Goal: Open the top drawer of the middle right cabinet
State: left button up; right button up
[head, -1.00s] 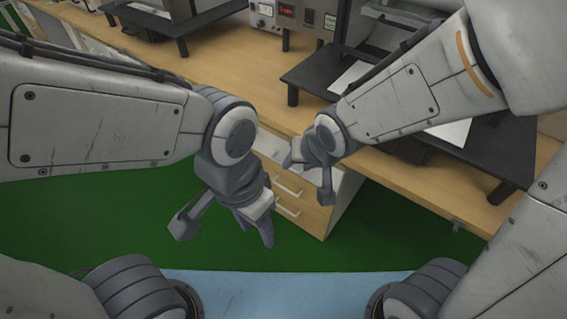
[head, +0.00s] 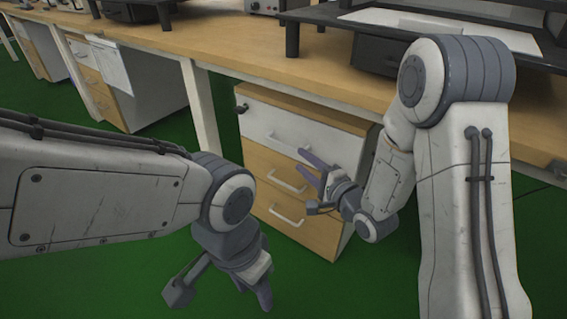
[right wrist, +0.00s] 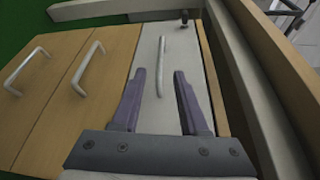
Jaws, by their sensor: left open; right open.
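The cabinet (head: 297,231) stands under the workbench in the middle of the head view. Its top drawer (head: 275,127) has a white front with a pale bar handle (head: 288,144), and looks shut. The right wrist view shows the white drawer front (right wrist: 152,78) and its handle (right wrist: 161,66) close ahead. My left gripper (head: 219,297) is open and empty, low and left of the cabinet.
Two wooden drawers with handles (head: 285,216) lie below the white one. A dark knob or key (head: 242,108) is at the top left of the white front. The wooden bench top (head: 220,42) overhangs the cabinet. Green floor (head: 330,285) is clear in front.

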aim_at(283, 145)
jog(key=b+x, duration=0.3)
jog(key=x, duration=0.6)
jog(key=shift+w+f+b, duration=0.15)
jog(key=shift+w+b, duration=0.05)
jog(key=shift+b, duration=0.1)
jog(key=shift+w+a, duration=0.3)
jog(key=shift+w, duration=0.15)
grip_shut()
dwell(0.7)
